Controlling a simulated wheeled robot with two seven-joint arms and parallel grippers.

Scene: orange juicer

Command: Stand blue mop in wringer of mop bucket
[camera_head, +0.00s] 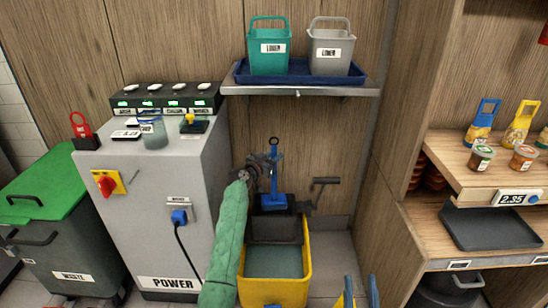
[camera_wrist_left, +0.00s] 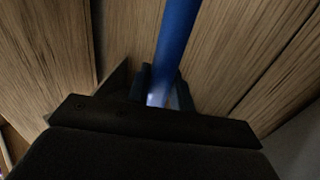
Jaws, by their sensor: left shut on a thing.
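The blue mop (camera_head: 276,180) stands about upright over the back of the yellow mop bucket (camera_head: 304,262) in the head view. Its wide blue lower end (camera_head: 274,201) is at the dark wringer (camera_head: 275,227); I cannot tell whether it rests inside. My left gripper (camera_head: 270,163) is shut on the mop's handle, below the ring at its top. In the left wrist view the blue handle (camera_wrist_left: 178,45) runs up from between the fingers (camera_wrist_left: 158,95). The bucket holds greyish water (camera_head: 272,262). My right gripper is not in view.
A grey power cabinet (camera_head: 200,245) stands left of the bucket, with a green-lidded waste bin (camera_head: 60,195) beyond it. A shelf (camera_head: 300,90) with two small buckets hangs above. A wooden shelf unit (camera_head: 400,215) stands to the right. A crank handle (camera_head: 324,182) sticks out beside the wringer.

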